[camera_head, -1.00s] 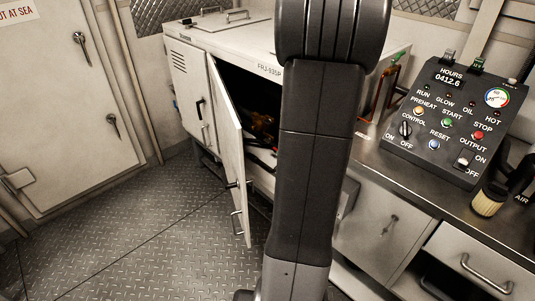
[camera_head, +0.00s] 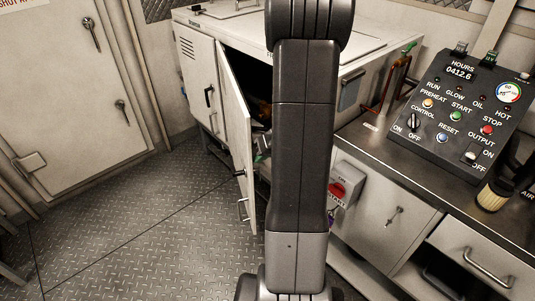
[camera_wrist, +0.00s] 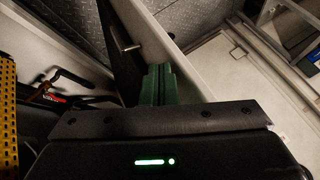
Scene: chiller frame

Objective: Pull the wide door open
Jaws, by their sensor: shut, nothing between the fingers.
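The wide door (camera_head: 236,130) is a pale panel on the white cabinet's front, standing ajar. It carries a black handle and, lower, a silver handle (camera_head: 242,208) near its free edge. My gripper shows partly in the head view (camera_head: 262,143), with green tips at the opening, on the inner side of the door; my arm hides the rest. In the wrist view the green fingers (camera_wrist: 158,85) are together with nothing held, close to a pale panel edge. I cannot tell whether they touch the door.
The white cabinet (camera_head: 365,62) has a dark interior, mostly hidden by my arm. A control panel (camera_head: 461,110) stands on the counter at right, above drawers and a red switch (camera_head: 338,190). Free diamond-plate floor (camera_head: 140,225) lies left of the door.

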